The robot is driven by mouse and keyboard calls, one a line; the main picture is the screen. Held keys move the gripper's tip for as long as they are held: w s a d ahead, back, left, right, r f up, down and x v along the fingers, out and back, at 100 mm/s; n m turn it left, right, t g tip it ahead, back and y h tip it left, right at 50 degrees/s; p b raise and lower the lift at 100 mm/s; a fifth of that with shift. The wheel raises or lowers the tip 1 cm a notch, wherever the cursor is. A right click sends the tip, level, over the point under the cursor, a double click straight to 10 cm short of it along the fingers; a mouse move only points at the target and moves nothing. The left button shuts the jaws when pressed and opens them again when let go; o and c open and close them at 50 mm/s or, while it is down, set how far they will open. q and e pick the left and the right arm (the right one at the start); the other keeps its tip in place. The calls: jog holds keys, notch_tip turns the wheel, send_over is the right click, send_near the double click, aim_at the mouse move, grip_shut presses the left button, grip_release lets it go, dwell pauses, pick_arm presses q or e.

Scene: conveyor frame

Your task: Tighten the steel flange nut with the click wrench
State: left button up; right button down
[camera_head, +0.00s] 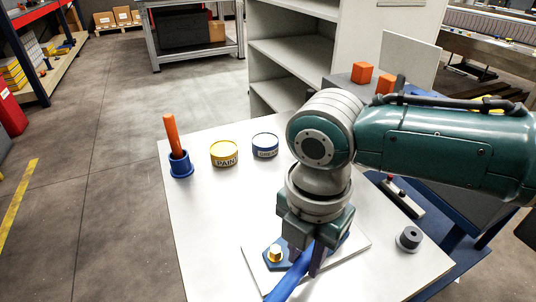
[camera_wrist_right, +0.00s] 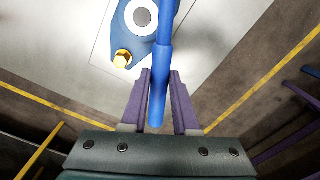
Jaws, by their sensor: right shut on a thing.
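My right gripper (camera_head: 306,262) points down over the front of the table and is shut on a long blue handle (camera_head: 288,284), which looks like the click wrench. In the right wrist view the handle (camera_wrist_right: 159,100) lies between the two purple fingers (camera_wrist_right: 160,76) and runs up past the flange's right edge. The blue flange (camera_head: 268,262) lies on a pale plate, with a brass-coloured hex bolt head (camera_head: 275,254) at one corner. In the wrist view the flange (camera_wrist_right: 129,36) has a grey disc in a white ring. The wrench's head and the steel nut cannot be made out. My left gripper is out of view.
An orange-handled tool (camera_head: 172,135) stands in a blue cup (camera_head: 181,166) at the table's left. A dark grey round part (camera_head: 409,238) sits right. The left front of the table is clear.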

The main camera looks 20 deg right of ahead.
jog(key=shift+w+a+m, duration=0.2)
jog(key=shift+w+m, duration=0.1)
jog(key=shift+m, duration=0.1)
notch_tip(320, 180, up, 5)
jog(key=p, duration=0.5)
jog(key=shift+r+p, duration=0.2)
jog(key=shift+p, duration=0.15)
jog(key=shift+f, duration=0.1)
